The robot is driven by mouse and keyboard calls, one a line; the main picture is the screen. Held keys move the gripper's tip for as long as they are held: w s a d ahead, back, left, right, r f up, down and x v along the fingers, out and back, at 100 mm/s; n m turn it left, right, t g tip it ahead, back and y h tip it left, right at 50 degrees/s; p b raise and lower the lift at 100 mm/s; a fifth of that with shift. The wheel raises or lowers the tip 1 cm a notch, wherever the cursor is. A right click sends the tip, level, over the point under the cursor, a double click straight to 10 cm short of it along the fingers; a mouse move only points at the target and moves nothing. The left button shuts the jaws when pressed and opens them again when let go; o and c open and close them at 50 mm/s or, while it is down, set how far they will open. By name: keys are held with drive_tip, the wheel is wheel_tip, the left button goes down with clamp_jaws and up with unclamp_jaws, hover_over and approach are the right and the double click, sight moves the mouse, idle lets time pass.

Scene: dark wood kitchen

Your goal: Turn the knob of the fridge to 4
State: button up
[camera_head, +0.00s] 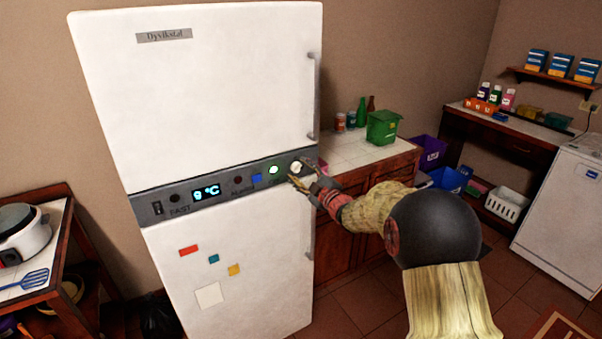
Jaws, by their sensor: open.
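The white fridge (210,110) stands left of centre, with a dark control band (222,193) across its middle. The band carries a display (206,192) reading 8 °C, a blue button (257,180), a lit green-white light (273,170) and, near its right end, a pale knob (296,167). My gripper (298,178) is at the knob, its open fingers beside and just below it. Whether they touch the knob is too small to tell. The gripper partly hides the knob and the right end of the band, and the knob's setting cannot be read.
Two vertical handles stand on the fridge's right edge, an upper one (312,97) and a lower one (310,228). A counter (352,150) with a green box (382,127) and bottles is to the right. A small table (50,255) with a cooker stands at the left.

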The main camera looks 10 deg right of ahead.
drive_tip(key=shift+c, duration=0.8)
drive_tip(key=c, duration=1)
